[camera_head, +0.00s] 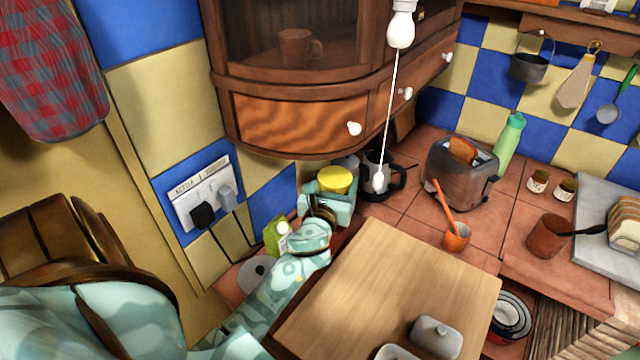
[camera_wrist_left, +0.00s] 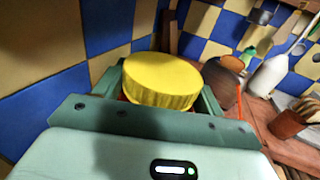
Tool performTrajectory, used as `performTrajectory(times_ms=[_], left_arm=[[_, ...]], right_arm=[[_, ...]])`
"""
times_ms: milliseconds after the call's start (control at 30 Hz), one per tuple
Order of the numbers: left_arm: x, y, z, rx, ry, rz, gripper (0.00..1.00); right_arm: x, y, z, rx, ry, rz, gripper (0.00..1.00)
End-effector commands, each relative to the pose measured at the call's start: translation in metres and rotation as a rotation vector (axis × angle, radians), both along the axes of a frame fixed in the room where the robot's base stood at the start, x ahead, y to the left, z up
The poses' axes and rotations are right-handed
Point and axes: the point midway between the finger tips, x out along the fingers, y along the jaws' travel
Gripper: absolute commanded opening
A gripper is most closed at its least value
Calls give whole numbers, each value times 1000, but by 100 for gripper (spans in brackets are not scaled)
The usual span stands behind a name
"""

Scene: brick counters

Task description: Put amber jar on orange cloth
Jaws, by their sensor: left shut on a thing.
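The amber jar shows mostly as its ribbed yellow lid (camera_head: 335,180), upright, near the blue and yellow tiled wall at the back left. My left gripper (camera_head: 328,200) is shut on the jar, one finger on each side below the lid. In the left wrist view the lid (camera_wrist_left: 163,80) sits between the two fingers, and the jar's body is almost wholly hidden by the gripper. I cannot tell whether the jar's base touches the counter. I cannot make out an orange cloth in either view. My right gripper is not in view.
A dark kettle (camera_head: 377,182) and a toaster (camera_head: 461,172) stand right of the jar. An orange cup (camera_head: 456,238) is nearer. A green carton (camera_head: 275,235) stands beside my left arm. The wooden cabinet (camera_head: 290,125) overhangs the counter. The wooden tabletop (camera_head: 375,285) is mostly bare.

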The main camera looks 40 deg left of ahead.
Motion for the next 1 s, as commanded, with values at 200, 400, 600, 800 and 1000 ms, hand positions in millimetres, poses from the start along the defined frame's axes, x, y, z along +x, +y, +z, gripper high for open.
performTrajectory(times_ms=[200, 400, 600, 800, 1000], left_arm=[[13, 18, -5, 2, -6, 48, 0], [15, 21, -33, 2, -3, 56, 0], [15, 21, -68, 2, -3, 55, 0], [15, 21, -77, 4, -6, 55, 0], [15, 21, -105, 2, -3, 55, 0]], right_arm=[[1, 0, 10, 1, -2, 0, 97], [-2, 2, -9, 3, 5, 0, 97], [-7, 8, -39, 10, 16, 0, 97], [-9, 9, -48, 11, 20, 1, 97], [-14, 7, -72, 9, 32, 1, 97]])
